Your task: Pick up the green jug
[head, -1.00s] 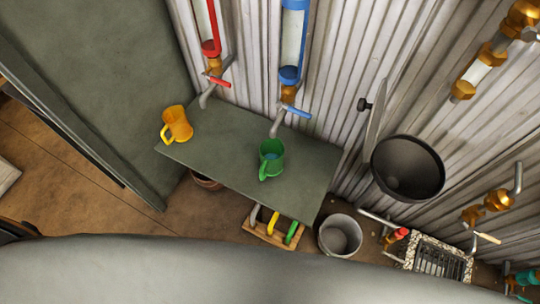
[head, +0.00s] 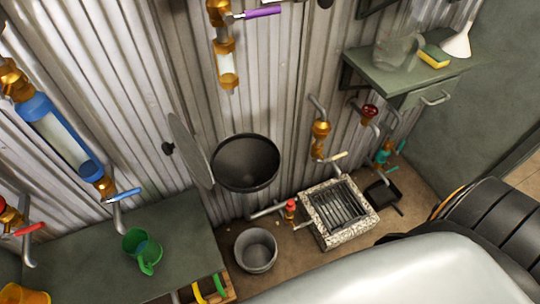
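The green jug (head: 141,250) stands upright on the grey-green bench (head: 178,232) at the lower left of the head view, below the spout of the blue tap. Neither gripper's fingers can be seen. A dark ribbed arm part of mine comes in at the right edge, and a pale body part of mine covers the bottom right.
A yellow jug (head: 24,294) is cut off at the lower left. A grey bucket (head: 256,250) stands on the floor beside the bench. A black bowl (head: 246,162) is on the corrugated wall. A grated drain (head: 338,210) and a shelf (head: 400,72) are to the right.

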